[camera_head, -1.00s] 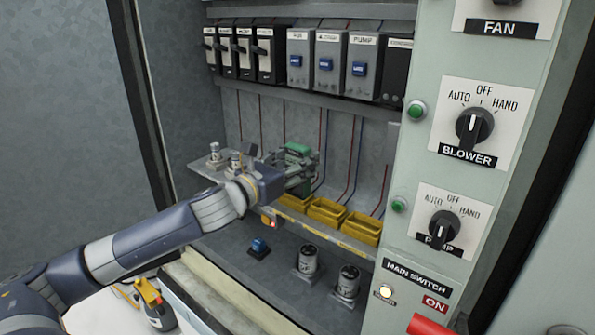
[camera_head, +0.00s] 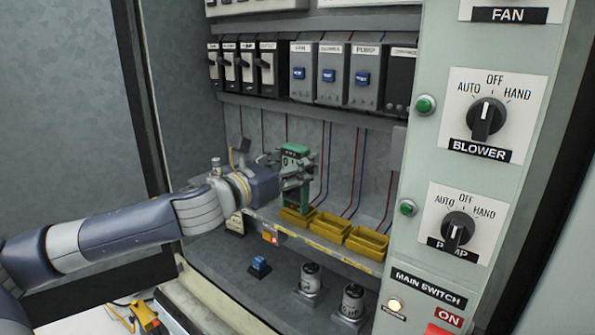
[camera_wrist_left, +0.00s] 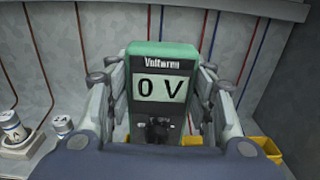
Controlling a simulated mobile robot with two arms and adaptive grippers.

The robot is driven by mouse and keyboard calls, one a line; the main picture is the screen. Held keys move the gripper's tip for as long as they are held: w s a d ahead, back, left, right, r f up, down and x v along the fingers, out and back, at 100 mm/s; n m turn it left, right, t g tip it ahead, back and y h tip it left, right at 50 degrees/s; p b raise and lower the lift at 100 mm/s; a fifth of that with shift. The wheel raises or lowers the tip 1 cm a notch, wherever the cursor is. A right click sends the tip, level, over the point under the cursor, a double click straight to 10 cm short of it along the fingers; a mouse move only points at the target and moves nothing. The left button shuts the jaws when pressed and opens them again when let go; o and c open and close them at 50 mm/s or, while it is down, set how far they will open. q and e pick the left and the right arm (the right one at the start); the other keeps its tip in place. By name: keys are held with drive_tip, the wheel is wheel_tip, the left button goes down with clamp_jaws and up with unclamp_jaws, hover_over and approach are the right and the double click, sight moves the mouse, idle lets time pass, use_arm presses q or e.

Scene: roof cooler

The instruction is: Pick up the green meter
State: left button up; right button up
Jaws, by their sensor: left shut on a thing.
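The green meter (camera_head: 296,152) is inside the cabinet, above the yellow bins. In the left wrist view the meter (camera_wrist_left: 163,58) stands upright between the fingers, and its display reads "0 V". My left gripper (camera_head: 300,178) is shut on the meter, with a finger on each side of its body. The lower part of the meter is partly hidden by the gripper in both views. My right gripper is in neither view.
Several yellow bins (camera_head: 331,227) line the shelf edge below the meter. Relays (camera_head: 329,78) and breakers hang above. Capacitors (camera_head: 310,278) and a small blue switch (camera_head: 260,264) sit on the cabinet floor. The panel with the blower knob (camera_head: 486,119) stands at right.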

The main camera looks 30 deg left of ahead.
use_arm(q)
drive_tip(key=shift+s+d+f+b, duration=0.1)
drive_tip(key=shift+s+d+b, duration=0.1)
drive_tip(key=shift+s+b, duration=0.95)
drive_tip(key=s+d+r+b, duration=0.1)
drive_tip(key=s+d+b, duration=0.1)
drive_tip(key=s+b, duration=0.7)
drive_tip(key=shift+s+d+r, duration=0.15)
drive_tip(key=shift+s+r, duration=0.1)
drive_tip(key=shift+s, duration=0.55)
